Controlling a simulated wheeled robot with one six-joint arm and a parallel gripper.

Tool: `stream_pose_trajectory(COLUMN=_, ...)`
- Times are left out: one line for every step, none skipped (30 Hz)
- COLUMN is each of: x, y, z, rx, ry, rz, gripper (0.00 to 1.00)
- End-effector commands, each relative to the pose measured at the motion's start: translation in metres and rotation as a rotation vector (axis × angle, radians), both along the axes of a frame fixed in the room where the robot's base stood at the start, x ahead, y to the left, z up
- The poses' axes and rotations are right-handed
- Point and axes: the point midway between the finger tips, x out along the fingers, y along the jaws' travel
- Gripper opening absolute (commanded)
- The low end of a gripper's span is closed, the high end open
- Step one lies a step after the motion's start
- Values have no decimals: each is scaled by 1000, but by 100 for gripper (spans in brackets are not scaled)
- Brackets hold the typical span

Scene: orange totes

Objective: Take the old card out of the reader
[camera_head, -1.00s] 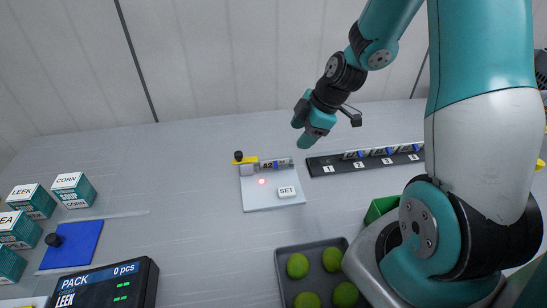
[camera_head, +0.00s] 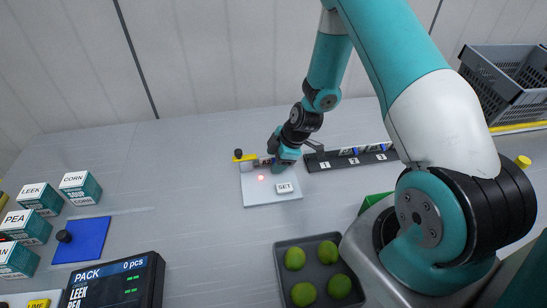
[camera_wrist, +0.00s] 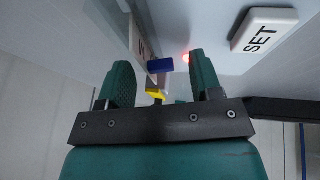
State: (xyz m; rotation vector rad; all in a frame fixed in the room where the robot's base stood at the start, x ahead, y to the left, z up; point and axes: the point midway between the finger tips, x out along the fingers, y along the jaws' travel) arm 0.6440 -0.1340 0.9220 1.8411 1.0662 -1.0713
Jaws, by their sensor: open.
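The reader (camera_head: 247,167) is a small grey block with a yellow part and black knob, on a pale plate (camera_head: 258,196) with a red light and a white SET button (camera_head: 284,188). The old card (camera_head: 264,161) sits at the reader, partly hidden behind my gripper (camera_head: 279,161). In the wrist view my gripper (camera_wrist: 162,78) is open. The card (camera_wrist: 138,42), seen nearly edge-on, and its blue tab (camera_wrist: 160,65) show in the gap between the fingers. The yellow part (camera_wrist: 155,94) also shows there. I cannot tell whether a finger touches the card.
A black rack (camera_head: 345,160) with numbered places and several cards stands right of the reader, close to my gripper. A grey tray (camera_head: 282,262) of green fruit is in front. A grey crate (camera_head: 500,85) is back right.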

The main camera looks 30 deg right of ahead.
Motion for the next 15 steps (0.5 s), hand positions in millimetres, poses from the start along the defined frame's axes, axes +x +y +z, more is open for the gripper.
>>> stream_pose_trajectory(x=1, y=1, z=-2, rx=0, ry=0, rz=1, gripper=59)
stream_pose_trajectory(x=1, y=1, z=-4, rx=0, ry=0, rz=1, gripper=59)
stream_pose_trajectory(x=2, y=2, z=-5, rx=-1, ry=-1, rz=1, gripper=59)
stream_pose_trajectory(x=2, y=2, z=-5, rx=-1, ry=-2, rz=0, gripper=59)
stream_pose_trajectory(x=2, y=2, z=-5, rx=-1, ry=-2, rz=0, gripper=59)
stream_pose_trajectory(x=2, y=2, z=-5, rx=-1, ry=-2, rz=0, gripper=59)
stream_pose_trajectory(x=2, y=2, z=-5, rx=-1, ry=-2, rz=0, gripper=59)
stream_pose_trajectory(x=2, y=2, z=-5, rx=-1, ry=-2, rz=0, gripper=59)
stream_pose_trajectory(x=2, y=1, z=-5, rx=-1, ry=-2, rz=0, gripper=59)
stream_pose_trajectory(x=2, y=2, z=-5, rx=-1, ry=-2, rz=0, gripper=52)
stream_pose_trajectory(x=2, y=2, z=-5, rx=-1, ry=-2, rz=0, gripper=45)
stream_pose_trajectory(x=2, y=1, z=-5, rx=-1, ry=-2, rz=0, gripper=36)
stream_pose_trajectory(x=2, y=1, z=-5, rx=-1, ry=-2, rz=0, gripper=29)
stream_pose_trajectory(x=2, y=1, z=-5, rx=-1, ry=-2, rz=0, gripper=22)
stream_pose_trajectory(x=2, y=1, z=-5, rx=-1, ry=-2, rz=0, gripper=13)
